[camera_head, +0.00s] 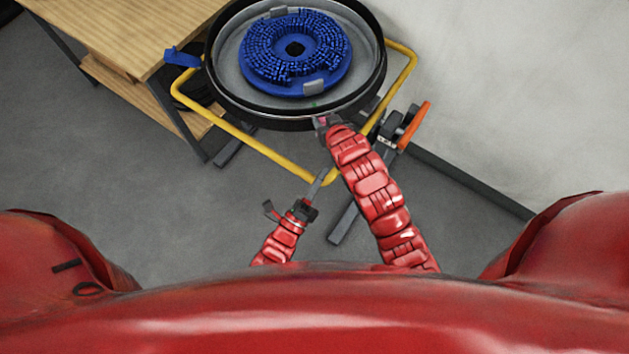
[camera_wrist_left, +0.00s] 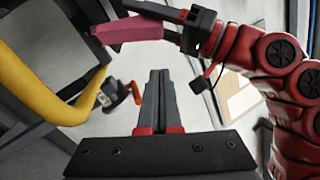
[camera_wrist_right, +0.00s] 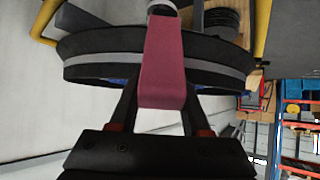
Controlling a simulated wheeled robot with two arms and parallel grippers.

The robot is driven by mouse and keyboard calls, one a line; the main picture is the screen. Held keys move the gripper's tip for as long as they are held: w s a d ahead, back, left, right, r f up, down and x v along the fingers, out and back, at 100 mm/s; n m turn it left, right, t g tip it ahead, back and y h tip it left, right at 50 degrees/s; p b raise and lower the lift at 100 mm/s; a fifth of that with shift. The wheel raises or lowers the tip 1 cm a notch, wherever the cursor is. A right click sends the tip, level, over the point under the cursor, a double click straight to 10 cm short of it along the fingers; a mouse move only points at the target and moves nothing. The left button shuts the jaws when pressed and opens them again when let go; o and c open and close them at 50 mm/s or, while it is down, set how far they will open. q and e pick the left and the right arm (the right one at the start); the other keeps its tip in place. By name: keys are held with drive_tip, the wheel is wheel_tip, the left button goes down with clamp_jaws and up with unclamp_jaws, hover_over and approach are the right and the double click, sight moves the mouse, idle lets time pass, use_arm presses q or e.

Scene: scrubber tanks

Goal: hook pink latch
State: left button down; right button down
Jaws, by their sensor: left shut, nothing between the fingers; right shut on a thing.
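The pink latch (camera_wrist_right: 164,62) is a flat pink bar. In the right wrist view it runs between the fingers of my right gripper (camera_wrist_right: 160,92) toward the side of the round black tank (camera_wrist_right: 95,48). My right gripper (camera_head: 321,124) is shut on the latch at the tank's near rim. The latch is mostly hidden in the head view. The left wrist view shows the latch (camera_wrist_left: 127,30) at the upper left, beside my right gripper (camera_wrist_left: 158,22). My left gripper (camera_head: 323,176) is shut and empty, lower than the tank; its closed fingers (camera_wrist_left: 160,75) show in its wrist view.
A yellow tube frame (camera_head: 240,135) surrounds the tank. A blue brush disc (camera_head: 295,50) lies inside the tank. A wooden table (camera_head: 130,35) stands at the upper left. An orange-handled part (camera_head: 414,126) is right of my right gripper. Floor at the left is clear.

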drive_tip(key=shift+w+r, duration=0.1)
drive_tip(key=shift+r, duration=0.05)
use_arm(q)
drive_tip(key=w+d+r, duration=0.1)
drive_tip(key=w+r, duration=0.2)
drive_tip(key=w, duration=0.4)
drive_tip(key=shift+d+r, duration=0.2)
drive_tip(key=shift+d, duration=0.1)
drive_tip(key=shift+w+a+r, duration=0.15)
drive_tip(key=shift+w+r, duration=0.3)
drive_tip(key=shift+w, duration=0.35)
use_arm(e)
drive_tip(key=shift+c, duration=1.8)
unclamp_jaws()
use_arm(q)
drive_tip(key=shift+s, duration=0.1)
